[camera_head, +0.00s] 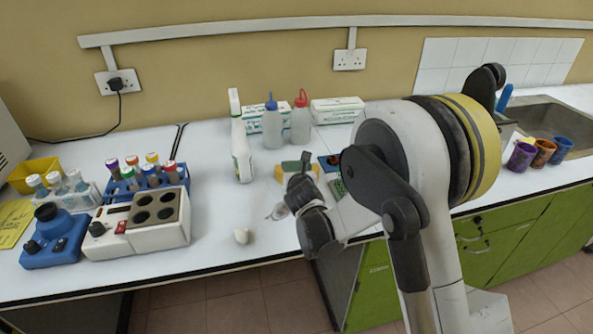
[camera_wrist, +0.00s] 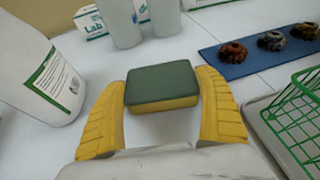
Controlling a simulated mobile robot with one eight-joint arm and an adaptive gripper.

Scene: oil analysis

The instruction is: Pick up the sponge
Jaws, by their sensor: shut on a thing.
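The sponge (camera_wrist: 162,83), green on top and yellow below, sits between the two yellow fingers of my gripper (camera_wrist: 163,79) in the wrist view. My gripper is shut on it, with one finger at each side. In the head view the sponge (camera_head: 291,167) shows small at the middle of the white counter, and my gripper (camera_head: 297,170) is around it, partly hidden by my wrist. I cannot tell whether the sponge touches the counter.
A white spray bottle (camera_head: 241,150) stands close left of the sponge. Wash bottles (camera_head: 272,125) and boxes (camera_head: 338,110) stand behind. In the wrist view, a blue mat (camera_wrist: 262,60) with gears and a green wire rack (camera_wrist: 290,118) lie to the right. The front counter is mostly clear.

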